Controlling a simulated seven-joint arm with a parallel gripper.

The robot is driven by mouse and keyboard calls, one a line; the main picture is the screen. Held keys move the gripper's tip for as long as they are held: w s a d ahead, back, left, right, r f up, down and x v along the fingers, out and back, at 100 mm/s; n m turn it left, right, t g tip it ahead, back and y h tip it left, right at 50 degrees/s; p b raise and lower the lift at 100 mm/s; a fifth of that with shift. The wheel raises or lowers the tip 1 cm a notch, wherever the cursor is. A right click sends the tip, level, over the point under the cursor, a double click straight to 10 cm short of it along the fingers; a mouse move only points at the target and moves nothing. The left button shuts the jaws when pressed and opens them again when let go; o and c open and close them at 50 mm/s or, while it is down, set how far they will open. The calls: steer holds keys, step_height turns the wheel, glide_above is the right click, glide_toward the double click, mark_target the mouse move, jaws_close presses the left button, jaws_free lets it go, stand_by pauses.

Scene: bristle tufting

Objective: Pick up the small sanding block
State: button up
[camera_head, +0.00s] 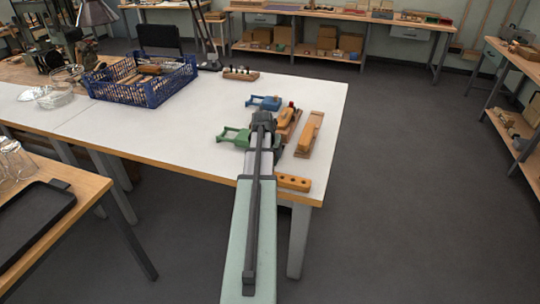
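Two wooden blocks with orange-brown grips lie side by side near the right edge of the white table (165,129). The smaller-looking one (286,116), which may be the small sanding block, is partly hidden by my gripper and has a red bit near its far end. The longer one (310,135) lies to its right, fully in view. My gripper (263,118) is over the table just left of the nearer-hidden block. I see it from behind, so its fingers are hidden and I cannot tell whether it touches or holds anything.
A blue tool (265,102) lies beyond my gripper and a green one (233,136) to its left. An orange block with holes (294,182) lies at the front edge. A small rack (240,73) and blue crate (146,84) stand farther back. The table's middle is clear.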

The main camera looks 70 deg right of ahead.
steer(key=shift+c, duration=0.2)
steer(key=c, duration=1)
steer(key=shift+r, duration=0.15)
step_height(320, 180, up, 10)
steer(key=shift+f, duration=0.1)
